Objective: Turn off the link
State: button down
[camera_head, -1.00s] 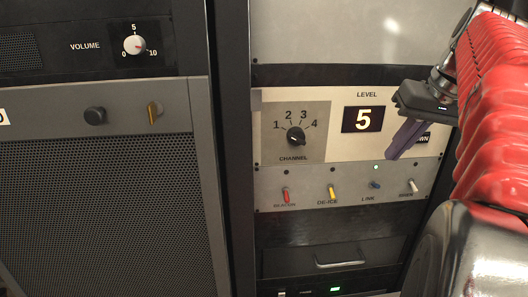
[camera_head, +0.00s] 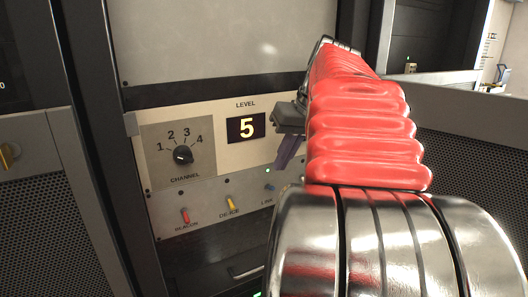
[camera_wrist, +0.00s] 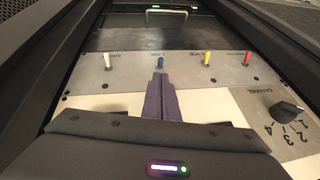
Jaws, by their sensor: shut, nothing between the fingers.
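The link switch (camera_head: 269,187) is a small blue lever above the LINK label on the grey switch panel (camera_head: 205,205). A small green light (camera_head: 268,170) shows above it. The blue lever also shows in the wrist view (camera_wrist: 161,62), just beyond my fingertips. My gripper (camera_head: 279,166) is shut and empty, its purple fingers pointing down toward the lever from above right. In the wrist view my gripper (camera_wrist: 160,75) is lined up with the blue lever. I cannot tell whether they touch. The fingers hide the panel directly beneath them.
A yellow DE-ICE lever (camera_head: 230,203) and red BEACON lever (camera_head: 185,216) stand left of it. A white lever (camera_wrist: 108,61) is on its other side. Above are the channel knob (camera_head: 183,155) and level display (camera_head: 246,127), reading 5. A drawer handle (camera_wrist: 166,14) lies below.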

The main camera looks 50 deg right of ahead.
aim_at(269, 185)
jog(key=shift+x, duration=2.7)
